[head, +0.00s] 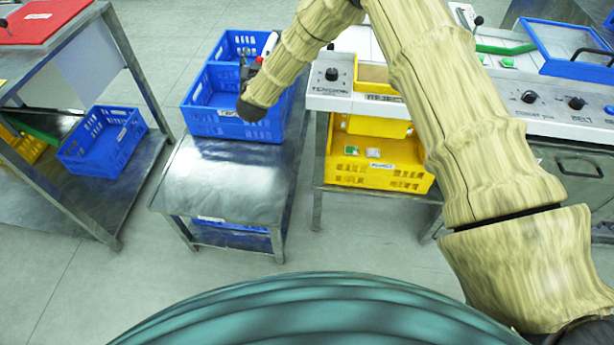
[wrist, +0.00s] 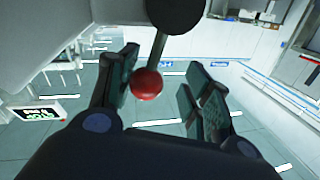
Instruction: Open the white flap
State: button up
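In the wrist view a red ball knob (wrist: 147,84) sits on the end of a grey rod that hangs from a black round hub (wrist: 176,8). My gripper (wrist: 162,90) is open, and the knob shows between its two dark fingers with a gap visible on each side. I cannot tell how deep the knob is between them. A pale, smooth panel (wrist: 50,35) fills the upper left; I cannot tell whether it is the white flap. In the head view my forearm mostly hides the gripper over the blue crate (head: 215,122).
The blue crate stands on a steel table (head: 225,180). To its right is a white machine bench (head: 327,103) with a yellow crate (head: 375,175) below it. A steel rack with a red board (head: 38,20) stands at left. The floor between is clear.

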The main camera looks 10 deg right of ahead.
jog(key=s+a+b, duration=0.1)
jog(key=s+a, duration=0.1)
jog(key=s, duration=0.9)
jog(key=s+d+f+n+g+y+p, duration=0.1)
jog(key=s+d+f+g, duration=0.3)
jog(key=s+f, duration=0.6)
jog(key=s+d+f+n+g+y, duration=0.2)
jog(key=s+d+f+g, duration=0.2)
jog(key=s+f, duration=0.7)
jog(key=shift+d+f+p, duration=0.4)
jog(key=shift+d+f, duration=0.5)
jog(key=shift+d, duration=0.15)
